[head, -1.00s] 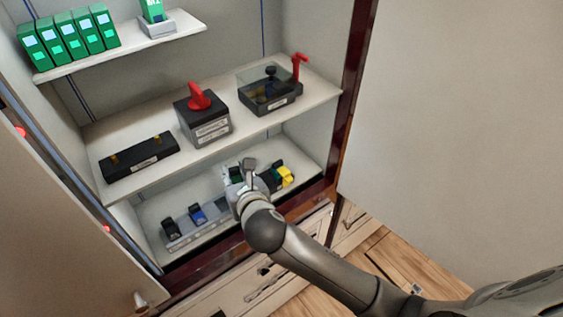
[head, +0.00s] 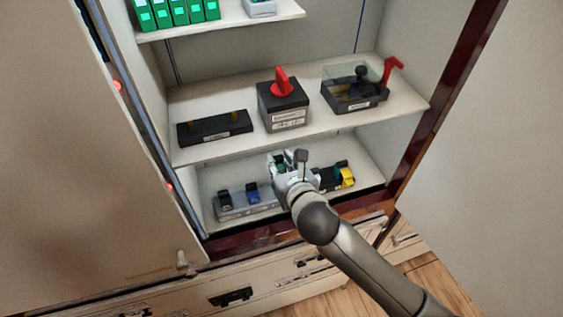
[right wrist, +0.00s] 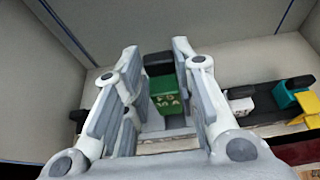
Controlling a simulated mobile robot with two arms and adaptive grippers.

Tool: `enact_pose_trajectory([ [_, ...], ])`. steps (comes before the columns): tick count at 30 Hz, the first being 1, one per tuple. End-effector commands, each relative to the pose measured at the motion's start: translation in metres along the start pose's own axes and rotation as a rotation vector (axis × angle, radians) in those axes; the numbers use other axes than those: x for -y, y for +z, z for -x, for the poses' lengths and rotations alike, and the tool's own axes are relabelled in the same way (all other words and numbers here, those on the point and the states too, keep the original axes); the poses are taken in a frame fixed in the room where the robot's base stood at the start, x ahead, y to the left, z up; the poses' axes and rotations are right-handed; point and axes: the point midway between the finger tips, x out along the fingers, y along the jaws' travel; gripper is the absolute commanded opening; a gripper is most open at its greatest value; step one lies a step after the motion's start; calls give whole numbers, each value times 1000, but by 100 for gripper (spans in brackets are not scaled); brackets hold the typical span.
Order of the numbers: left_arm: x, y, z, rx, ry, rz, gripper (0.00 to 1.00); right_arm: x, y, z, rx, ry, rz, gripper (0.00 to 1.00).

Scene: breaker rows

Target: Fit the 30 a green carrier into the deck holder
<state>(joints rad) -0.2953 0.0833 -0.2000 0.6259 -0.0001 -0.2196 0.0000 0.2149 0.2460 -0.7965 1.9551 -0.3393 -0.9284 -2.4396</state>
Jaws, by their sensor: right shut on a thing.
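The green carrier (right wrist: 166,98) with pale lettering and a black top sits between the fingers of my right gripper (right wrist: 158,72) in the right wrist view. The gripper is shut on it. In the head view my right gripper (head: 287,163) is over the middle of the row on the lower shelf and hides most of the carrier. The grey deck holder (head: 250,210) runs along that shelf. I cannot tell whether the carrier is seated in it. My left gripper is not in view.
Black (head: 224,200) and blue (head: 252,192) carriers stand left of my gripper, a yellow one (head: 347,177) to its right. A middle shelf (head: 355,130) above holds a black block (head: 214,128), a red-handled switch (head: 284,105) and a clear-lidded box (head: 353,92). Green units (head: 179,12) stand higher up.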

Motion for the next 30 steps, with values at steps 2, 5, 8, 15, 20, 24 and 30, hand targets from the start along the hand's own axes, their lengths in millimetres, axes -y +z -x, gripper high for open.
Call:
enact_pose_trajectory([
  [2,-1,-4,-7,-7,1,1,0,0,-11,-4,-1,-1,3,0],
  [5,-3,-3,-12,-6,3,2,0,0,-20,-8,-1,0,2,0],
  [8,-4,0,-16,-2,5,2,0,0,-28,-12,0,0,2,0],
  [15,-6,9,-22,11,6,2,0,0,-40,-16,1,0,1,0],
  [20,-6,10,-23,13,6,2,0,0,-42,-18,1,1,1,0],
  [24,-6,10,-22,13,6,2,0,0,-42,-18,1,1,0,0],
  [30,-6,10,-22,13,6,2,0,0,-42,-18,1,0,1,0],
])
